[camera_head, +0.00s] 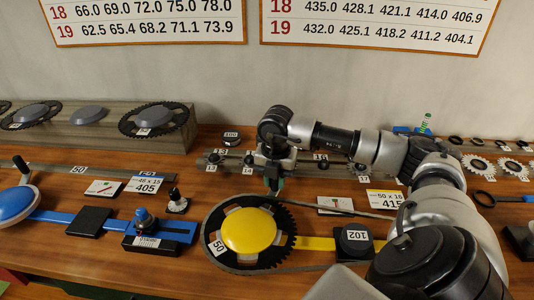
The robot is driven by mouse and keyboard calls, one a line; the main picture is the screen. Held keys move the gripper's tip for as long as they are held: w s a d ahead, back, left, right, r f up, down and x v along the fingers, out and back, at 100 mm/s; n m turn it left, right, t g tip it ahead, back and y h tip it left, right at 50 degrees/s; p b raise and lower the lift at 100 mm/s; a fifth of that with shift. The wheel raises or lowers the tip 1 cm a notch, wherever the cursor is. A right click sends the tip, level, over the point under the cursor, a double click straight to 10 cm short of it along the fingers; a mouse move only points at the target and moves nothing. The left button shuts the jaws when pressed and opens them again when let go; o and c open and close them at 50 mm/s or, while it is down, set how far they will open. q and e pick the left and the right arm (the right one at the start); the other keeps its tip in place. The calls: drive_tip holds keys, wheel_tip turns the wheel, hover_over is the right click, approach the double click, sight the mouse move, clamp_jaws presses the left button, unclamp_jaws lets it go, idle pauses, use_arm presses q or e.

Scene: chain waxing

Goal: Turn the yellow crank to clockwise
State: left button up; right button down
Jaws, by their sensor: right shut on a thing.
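The yellow crank (248,232) is a round yellow disc in the middle of a dark toothed chainring tagged 50, low in the centre of the head view. A chain wraps the ring and runs right to a black block tagged 102 (354,239). A yellow bar (314,243) lies between them. My right gripper (273,188) reaches down at the ring's far edge, just beyond the yellow disc. It is shut on what seems to be the crank's handle, largely hidden by the fingers. My left gripper is out of view.
A blue crank (17,204) with an upright handle stands at the left edge. A grey rail (225,163) with several tagged knobs lies behind my right gripper. Cards, chainrings on a grey block (100,133) and small sprockets (479,165) fill the wooden table.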

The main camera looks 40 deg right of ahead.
drive_tip(key=shift+s+d+m+b, duration=0.25)
drive_tip(key=shift+s+m, duration=0.3)
drive_tip(key=shift+s, duration=0.15)
drive_tip(key=shift+s+d+m+b, duration=0.2)
drive_tip(key=shift+s+m, duration=0.35)
drive_tip(key=shift+s, duration=0.15)
drive_tip(key=c, duration=0.9)
unclamp_jaws()
wheel_tip(320, 180, up, 11)
drive_tip(key=shift+f+b, duration=0.1)
drive_tip(key=shift+b, duration=0.25)
